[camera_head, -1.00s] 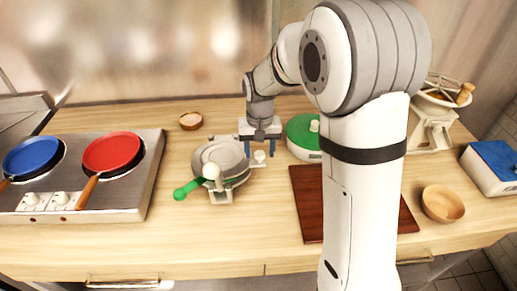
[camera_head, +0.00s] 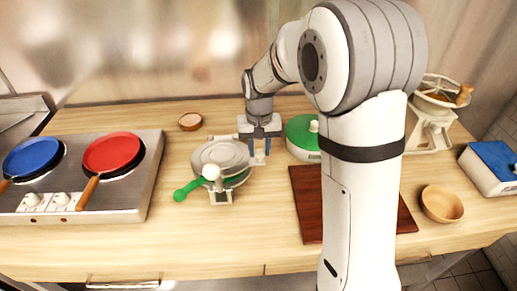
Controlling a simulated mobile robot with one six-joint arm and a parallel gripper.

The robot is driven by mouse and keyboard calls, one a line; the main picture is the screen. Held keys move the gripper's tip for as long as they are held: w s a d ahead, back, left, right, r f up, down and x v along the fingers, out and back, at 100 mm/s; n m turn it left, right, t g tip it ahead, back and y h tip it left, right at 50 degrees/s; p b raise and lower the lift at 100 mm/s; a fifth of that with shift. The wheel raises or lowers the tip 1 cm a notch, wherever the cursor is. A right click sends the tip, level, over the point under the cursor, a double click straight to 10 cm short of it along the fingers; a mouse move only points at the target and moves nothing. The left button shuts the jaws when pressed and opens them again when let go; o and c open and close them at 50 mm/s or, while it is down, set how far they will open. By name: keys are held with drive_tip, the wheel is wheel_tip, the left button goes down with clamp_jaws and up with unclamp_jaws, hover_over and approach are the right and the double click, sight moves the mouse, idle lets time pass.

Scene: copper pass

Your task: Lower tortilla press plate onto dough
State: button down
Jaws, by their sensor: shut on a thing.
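The tortilla press (camera_head: 220,157) stands on the wooden counter left of my gripper. Its round grey top plate lies nearly flat over the base, with a narrow green edge showing beneath. A green-ended lever (camera_head: 187,191) sticks out to the front left, and a white ball (camera_head: 211,172) sits at the press's front. My gripper (camera_head: 260,151) points down at the press's right side, its blue fingers shut on a small pale knob (camera_head: 260,156) there. I cannot see the dough; whether any lies between the plates is hidden.
A green-lidded round container (camera_head: 304,137) stands close right of my gripper. A brown board (camera_head: 307,205) lies at front right, partly behind my arm. A small bowl (camera_head: 190,121) is behind the press. The stove (camera_head: 140,190) with blue and red pans is left.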

drive_tip(key=shift+w+r, duration=0.4)
drive_tip(key=shift+r, duration=0.35)
drive_tip(key=c, duration=1.1)
unclamp_jaws()
drive_tip(key=shift+f, duration=0.15)
drive_tip(key=shift+o, duration=0.2)
wheel_tip(320, 180, up, 8)
drive_tip(key=b, duration=0.1)
drive_tip(key=shift+f, duration=0.1)
drive_tip(key=s+d+t, duration=0.1)
drive_tip(key=s+d, duration=0.4)
drive_tip(key=s, duration=0.6)
drive_tip(key=s+d+t, duration=0.2)
drive_tip(key=s+d, duration=0.3)
drive_tip(key=s, duration=0.7)
drive_tip(key=shift+s+d+r, duration=0.2)
drive_tip(key=shift+d+r, duration=0.1)
